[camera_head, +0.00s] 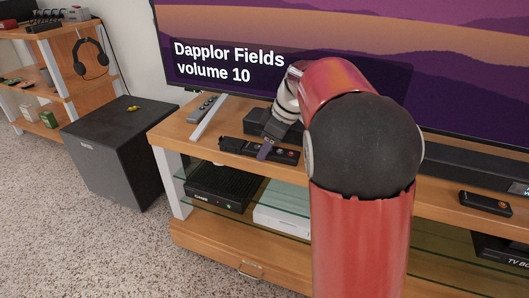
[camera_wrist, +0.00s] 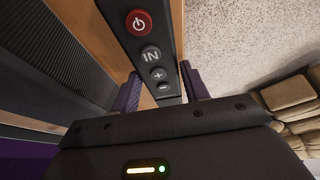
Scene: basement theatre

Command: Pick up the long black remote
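The long black remote (camera_head: 232,146) lies on the wooden TV stand in the head view, near its front edge. In the wrist view the remote (camera_wrist: 150,45) runs down between my two fingers, its red power button, IN, plus and minus keys facing the camera. My gripper (camera_head: 267,150) is over the remote in the head view, pointing down. In the wrist view my gripper (camera_wrist: 163,85) has one purple finger on each side of the remote, with narrow gaps. It looks open; any contact is hard to see. My arm hides part of the stand.
A dark box (camera_head: 260,121) stands behind my gripper, before the TV screen (camera_head: 215,35). A small black device (camera_head: 486,203) lies right. A black subwoofer (camera_head: 118,150) stands left. Carpet (camera_head: 110,245) in front is clear.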

